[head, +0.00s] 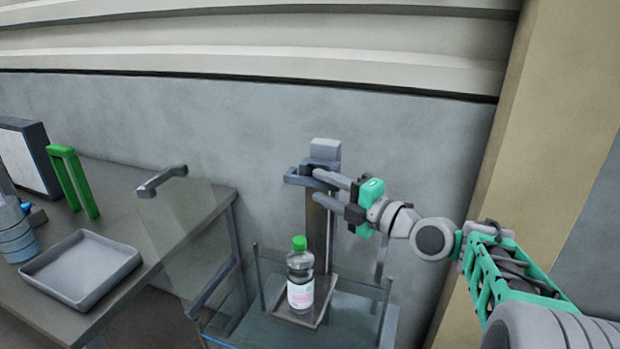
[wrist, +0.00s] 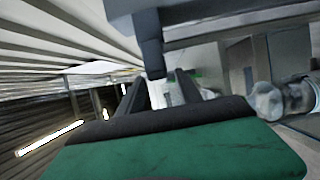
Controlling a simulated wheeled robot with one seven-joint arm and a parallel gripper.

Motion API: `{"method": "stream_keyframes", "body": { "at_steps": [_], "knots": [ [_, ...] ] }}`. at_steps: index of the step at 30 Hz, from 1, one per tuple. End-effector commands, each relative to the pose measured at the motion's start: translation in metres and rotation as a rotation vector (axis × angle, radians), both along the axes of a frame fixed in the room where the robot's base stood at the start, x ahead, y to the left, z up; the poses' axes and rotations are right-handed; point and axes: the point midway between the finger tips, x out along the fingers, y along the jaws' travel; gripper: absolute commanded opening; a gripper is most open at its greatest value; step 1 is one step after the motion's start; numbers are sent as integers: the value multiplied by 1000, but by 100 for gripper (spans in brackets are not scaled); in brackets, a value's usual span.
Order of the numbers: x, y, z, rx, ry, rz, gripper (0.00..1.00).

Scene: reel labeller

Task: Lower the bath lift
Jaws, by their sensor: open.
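The bath lift has a grey upright column (head: 319,230) with a block on top and a grey handle bar (head: 296,180) sticking out to the left near its top. Its small platform (head: 305,315) carries a clear bottle (head: 300,278) with a green cap and a pale pink label, standing upright. The platform is inside a clear-walled bath (head: 263,328). My gripper (head: 312,185) is open at the handle, its fingers pointing left, one above the other. In the wrist view, a dark grey part (wrist: 148,45) reaches down to the fingertips; I cannot tell whether they touch it.
A dark bench (head: 150,225) to the left holds a grey tray (head: 82,268), a green upright frame (head: 74,182) and a bluish cylinder (head: 14,235). A clear panel (head: 190,240) stands at the bench's right side. A tan pillar (head: 545,130) rises at the right.

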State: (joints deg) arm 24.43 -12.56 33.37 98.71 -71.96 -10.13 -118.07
Motion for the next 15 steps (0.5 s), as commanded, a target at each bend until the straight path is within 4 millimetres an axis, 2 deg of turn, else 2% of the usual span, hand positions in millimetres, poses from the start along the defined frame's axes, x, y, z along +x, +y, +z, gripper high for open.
{"method": "stream_keyframes", "body": {
  "at_steps": [2, 6, 15],
  "knots": [
    [10, 13, 3, 1, 2, 6, 42],
    [24, 26, 1, 0, 3, 3, 42],
    [27, 30, -1, 0, 3, 3, 42]
  ]
}}
